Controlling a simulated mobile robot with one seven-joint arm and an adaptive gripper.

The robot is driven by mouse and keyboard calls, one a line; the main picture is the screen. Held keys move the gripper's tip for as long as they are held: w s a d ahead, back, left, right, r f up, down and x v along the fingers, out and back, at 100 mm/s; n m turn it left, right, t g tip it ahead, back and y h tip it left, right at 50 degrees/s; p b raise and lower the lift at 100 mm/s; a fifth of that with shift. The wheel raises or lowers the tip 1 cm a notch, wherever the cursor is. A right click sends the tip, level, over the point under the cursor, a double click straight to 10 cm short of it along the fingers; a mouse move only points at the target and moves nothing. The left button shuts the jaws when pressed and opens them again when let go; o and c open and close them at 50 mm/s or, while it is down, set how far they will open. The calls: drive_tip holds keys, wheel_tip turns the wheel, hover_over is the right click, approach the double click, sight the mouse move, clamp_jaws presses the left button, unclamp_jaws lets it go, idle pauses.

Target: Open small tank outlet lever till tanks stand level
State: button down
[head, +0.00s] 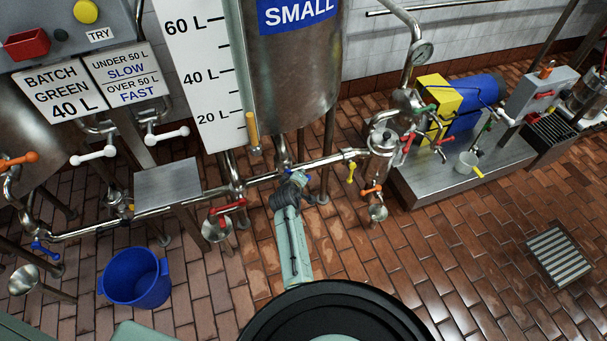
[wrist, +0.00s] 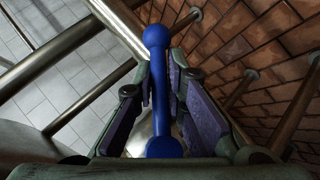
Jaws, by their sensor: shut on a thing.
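The steel small tank (head: 297,75) carries a blue SMALL label and stands at upper centre in the head view. A white scale board (head: 200,75) marked 60, 40 and 20 L stands at its left. Below the tank, my gripper (head: 297,180) is at the horizontal pipe. In the wrist view, the blue lever (wrist: 159,80), with a round knob at each end, runs lengthwise between the fingers of my gripper (wrist: 160,82), which is shut on it. In the head view my gripper mostly hides this lever. The liquid inside the tank does not show.
A red lever (head: 228,207) is left of my arm; a yellow lever (head: 351,172) and orange lever (head: 371,190) are right. A blue bucket (head: 135,280) stands on the floor at lower left. A pump skid (head: 440,185) is at right. Open tiled floor lies lower right.

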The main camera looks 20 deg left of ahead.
drive_tip(key=shift+s+f, duration=0.4)
drive_tip(key=shift+f, duration=0.15)
drive_tip(key=c, duration=2)
unclamp_jaws()
drive_tip(key=shift+c, duration=0.2)
drive_tip(key=o, duration=0.4)
drive_tip(key=shift+w+r, duration=0.15)
drive_tip(key=shift+r, duration=0.05)
drive_tip(key=shift+w+r, duration=0.1)
drive_tip(key=shift+r, duration=0.1)
drive_tip(key=v, duration=1.2)
